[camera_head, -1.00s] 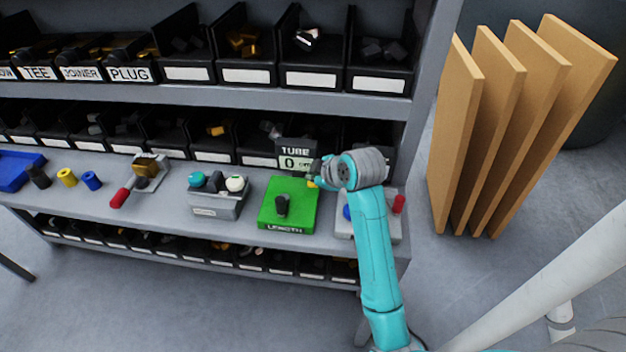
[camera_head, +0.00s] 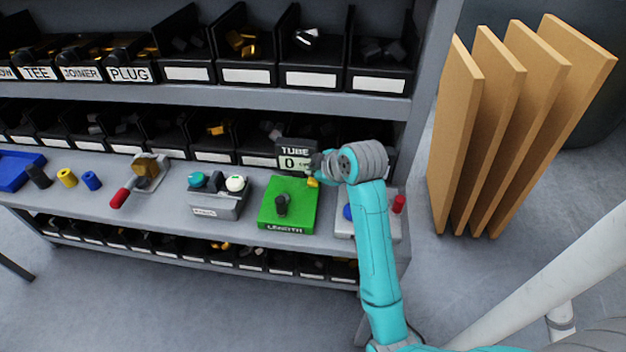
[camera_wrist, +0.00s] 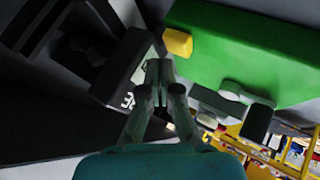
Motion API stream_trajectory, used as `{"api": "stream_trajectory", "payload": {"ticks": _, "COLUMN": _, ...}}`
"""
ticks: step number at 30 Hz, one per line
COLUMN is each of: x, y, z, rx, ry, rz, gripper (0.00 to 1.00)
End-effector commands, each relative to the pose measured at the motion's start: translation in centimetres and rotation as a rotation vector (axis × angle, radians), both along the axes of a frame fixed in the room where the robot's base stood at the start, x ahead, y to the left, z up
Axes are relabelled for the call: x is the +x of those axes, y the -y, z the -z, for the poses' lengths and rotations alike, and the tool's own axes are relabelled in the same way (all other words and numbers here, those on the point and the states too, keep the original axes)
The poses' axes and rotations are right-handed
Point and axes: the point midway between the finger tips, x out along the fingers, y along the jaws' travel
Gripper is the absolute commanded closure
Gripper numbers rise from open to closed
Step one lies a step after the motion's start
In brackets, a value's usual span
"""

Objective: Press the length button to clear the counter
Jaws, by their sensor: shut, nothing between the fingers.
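The green box (camera_head: 298,190) labelled LENGTH sits on the bench, with a black knob (camera_head: 282,205) on its top. A yellow button (camera_head: 313,182) is at its back right corner; it also shows in the wrist view (camera_wrist: 178,42). The TUBE counter (camera_head: 296,155) stands behind the box and reads 0. My gripper (camera_head: 314,171) is shut and empty, close above the yellow button. In the wrist view my fingertips (camera_wrist: 158,72) are just beside the button. I cannot tell whether they touch it.
A grey box (camera_head: 215,203) with teal and white buttons is to the left. A grey box (camera_head: 391,224) with a red knob is partly behind my arm on the right. Shelf bins (camera_head: 245,77) stand behind. Wooden boards (camera_head: 500,140) lean at the right.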

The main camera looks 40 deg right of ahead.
Motion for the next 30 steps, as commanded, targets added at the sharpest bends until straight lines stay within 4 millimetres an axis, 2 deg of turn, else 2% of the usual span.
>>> {"api": "stream_trajectory", "payload": {"ticks": 7, "x": 0.0, "y": 0.0, "z": -0.4, "rx": -0.001, "ry": 0.001, "rz": -0.001, "gripper": 1.0}}
{"api": "stream_trajectory", "payload": {"ticks": 23, "x": 0.0, "y": 0.0, "z": -4.7, "rx": -0.002, "ry": 0.002, "rz": 0.0, "gripper": 1.0}}
{"api": "stream_trajectory", "payload": {"ticks": 30, "x": 0.0, "y": 0.0, "z": -5.0, "rx": 0.0, "ry": 0.0, "rz": 0.0, "gripper": 1.0}}
